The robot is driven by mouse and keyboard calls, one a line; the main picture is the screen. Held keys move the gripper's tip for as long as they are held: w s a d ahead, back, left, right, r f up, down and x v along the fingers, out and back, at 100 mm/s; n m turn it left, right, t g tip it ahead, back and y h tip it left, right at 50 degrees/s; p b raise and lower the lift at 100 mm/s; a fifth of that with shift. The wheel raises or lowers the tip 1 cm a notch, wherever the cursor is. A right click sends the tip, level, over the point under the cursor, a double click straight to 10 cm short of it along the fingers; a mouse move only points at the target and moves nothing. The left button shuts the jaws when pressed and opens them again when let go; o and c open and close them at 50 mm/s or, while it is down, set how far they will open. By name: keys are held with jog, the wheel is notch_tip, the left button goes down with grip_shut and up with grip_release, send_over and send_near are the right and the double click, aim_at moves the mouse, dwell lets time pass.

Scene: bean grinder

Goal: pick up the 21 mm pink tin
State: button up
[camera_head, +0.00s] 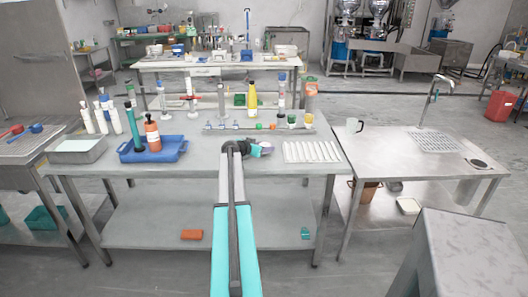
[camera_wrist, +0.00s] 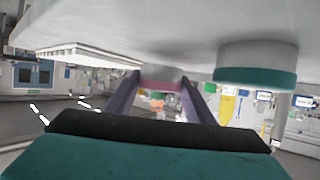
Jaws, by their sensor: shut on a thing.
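The pink tin is small and pale with a pink band; in the wrist view (camera_wrist: 160,84) it sits between the two purple fingers of my gripper (camera_wrist: 160,97), which are closed on its sides. The wrist picture is upside down, with the table top along its upper edge. The tin appears at or very near the table surface; any gap is hard to tell. In the head view my gripper (camera_head: 258,149) is low over the front middle of the table, with a small pinkish spot at its tip, too small to make out.
A larger tin with a teal band (camera_wrist: 255,75) stands close beside my gripper in the wrist view. A white ridged tray (camera_head: 312,152) lies to the right on the table (camera_head: 205,158). A blue tray (camera_head: 170,153) with bottles is at left. Bottles and stands line the back.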

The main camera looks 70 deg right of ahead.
jog(key=s+a+r+b, duration=0.1)
jog(key=s+a, duration=0.1)
jog(key=a, duration=0.5)
jog(key=s+a+r+b, duration=0.2)
jog(key=a, duration=0.6)
jog(key=shift+a, duration=0.25)
dwell(0.7)
